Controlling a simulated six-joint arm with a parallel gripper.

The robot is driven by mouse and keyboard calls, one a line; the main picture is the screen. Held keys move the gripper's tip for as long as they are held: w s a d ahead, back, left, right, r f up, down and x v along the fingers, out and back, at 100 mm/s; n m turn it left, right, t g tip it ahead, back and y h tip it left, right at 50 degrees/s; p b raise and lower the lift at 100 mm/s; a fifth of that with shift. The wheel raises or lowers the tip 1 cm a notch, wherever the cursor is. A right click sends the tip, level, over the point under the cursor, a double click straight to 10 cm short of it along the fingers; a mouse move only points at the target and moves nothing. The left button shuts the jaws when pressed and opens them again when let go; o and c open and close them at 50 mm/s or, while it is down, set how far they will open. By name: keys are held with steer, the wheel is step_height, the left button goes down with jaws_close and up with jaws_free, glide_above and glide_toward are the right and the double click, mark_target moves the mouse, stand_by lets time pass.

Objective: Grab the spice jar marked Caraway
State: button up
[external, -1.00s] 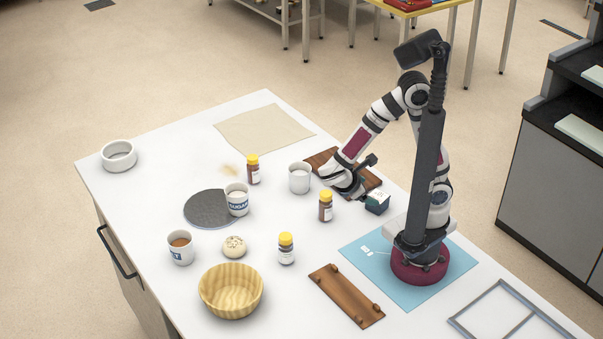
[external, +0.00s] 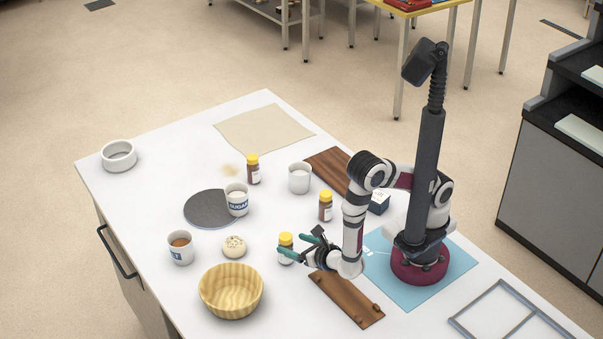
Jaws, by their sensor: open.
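Three small brown spice jars with yellow lids and white labels stand upright on the white table. One jar (external: 253,170) is at the back, one jar (external: 325,207) is in the middle right, and the front jar (external: 285,241) is partly hidden by my gripper. The label writing is too small to read, so I cannot tell which is Caraway. My gripper (external: 288,244) is open, low over the table, its teal fingers pointing left at the front jar. I cannot tell whether the fingers are around it or touch it.
A wooden bowl (external: 231,291), a speckled round item (external: 234,246) and a mug (external: 181,247) stand to the left. A white cup (external: 299,178) stands behind. A wooden board (external: 346,299) lies beneath my wrist.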

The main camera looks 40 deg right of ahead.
steer(key=x, duration=0.4)
steer(key=shift+a+r, duration=0.1)
steer(key=shift+a, duration=0.1)
jaws_close()
